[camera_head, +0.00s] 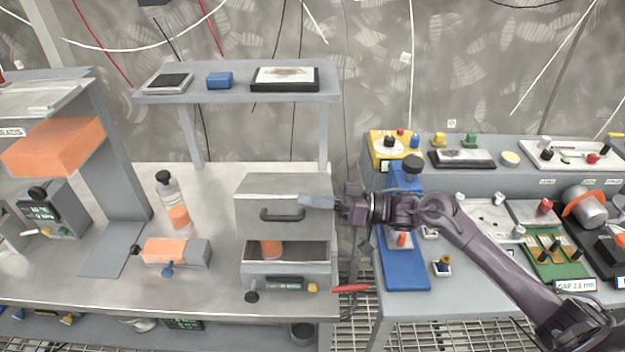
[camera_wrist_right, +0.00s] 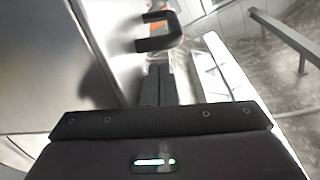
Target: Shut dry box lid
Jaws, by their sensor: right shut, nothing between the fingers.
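The dry box (camera_head: 262,268) is a grey metal case on the left bench, with a small display on its front. Its lid (camera_head: 285,190) is raised and tilted, leaving a dark gap with an orange item (camera_head: 270,249) inside. A dark handle (camera_head: 282,214) is on the lid's front face, and it also shows in the right wrist view (camera_wrist_right: 158,42).
A shelf (camera_head: 235,96) stands behind the box. A bottle (camera_head: 174,205) and an orange-and-grey block (camera_head: 172,251) are to its left. A blue stand (camera_head: 406,270) is on the right bench, beneath my arm.

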